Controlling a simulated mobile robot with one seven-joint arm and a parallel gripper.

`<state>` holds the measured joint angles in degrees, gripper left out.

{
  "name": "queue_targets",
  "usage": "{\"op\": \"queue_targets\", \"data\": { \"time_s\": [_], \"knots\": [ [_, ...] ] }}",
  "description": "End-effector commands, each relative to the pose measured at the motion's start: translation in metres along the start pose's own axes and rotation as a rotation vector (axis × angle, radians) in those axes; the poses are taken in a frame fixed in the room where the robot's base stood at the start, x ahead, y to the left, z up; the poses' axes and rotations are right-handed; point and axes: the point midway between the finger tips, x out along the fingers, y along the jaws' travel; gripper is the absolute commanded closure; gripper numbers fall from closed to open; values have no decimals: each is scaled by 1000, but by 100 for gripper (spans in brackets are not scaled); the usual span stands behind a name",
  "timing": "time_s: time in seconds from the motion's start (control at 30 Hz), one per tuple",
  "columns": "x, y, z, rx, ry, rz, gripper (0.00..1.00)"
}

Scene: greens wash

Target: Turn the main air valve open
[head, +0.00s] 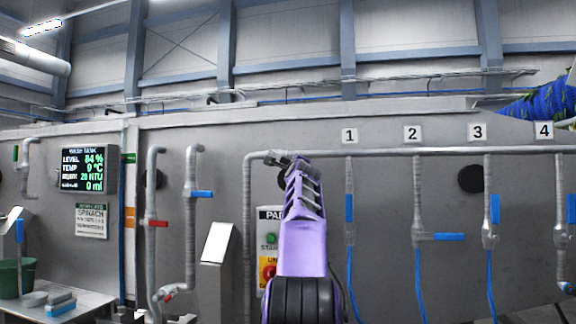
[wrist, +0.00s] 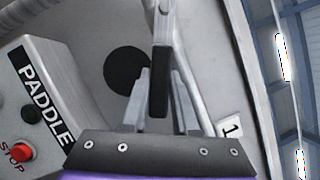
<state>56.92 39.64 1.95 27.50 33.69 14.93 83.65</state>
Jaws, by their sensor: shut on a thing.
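In the wrist view a black lever (wrist: 158,85) hangs from a grey valve body on a pipe, between my two fingers. I take it for the main air valve's handle, though no label for it shows. My gripper (wrist: 160,105) is shut on this lever, with a grey finger on either side. In the head view my gripper (head: 280,160) is at the upper bend of the grey pipe, left of the number 1 sign. My purple arm hides the lever there, so its angle to the pipe is hard to judge.
Right of my arm, valves 1 (head: 349,208), 2 (head: 447,237), 3 (head: 495,209) and 4 (head: 571,209) have blue handles; only valve 2's is horizontal. A paddle control box (head: 268,214) stands close behind my arm. A red-handled valve (head: 156,223) is farther left.

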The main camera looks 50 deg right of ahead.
Motion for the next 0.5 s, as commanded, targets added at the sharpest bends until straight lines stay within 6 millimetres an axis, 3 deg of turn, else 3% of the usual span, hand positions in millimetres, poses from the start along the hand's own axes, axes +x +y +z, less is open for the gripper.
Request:
{"op": "queue_targets", "data": {
  "time_s": [0.5],
  "knots": [
    [-1,-10,0,-88,2,28,100]
  ]
}}
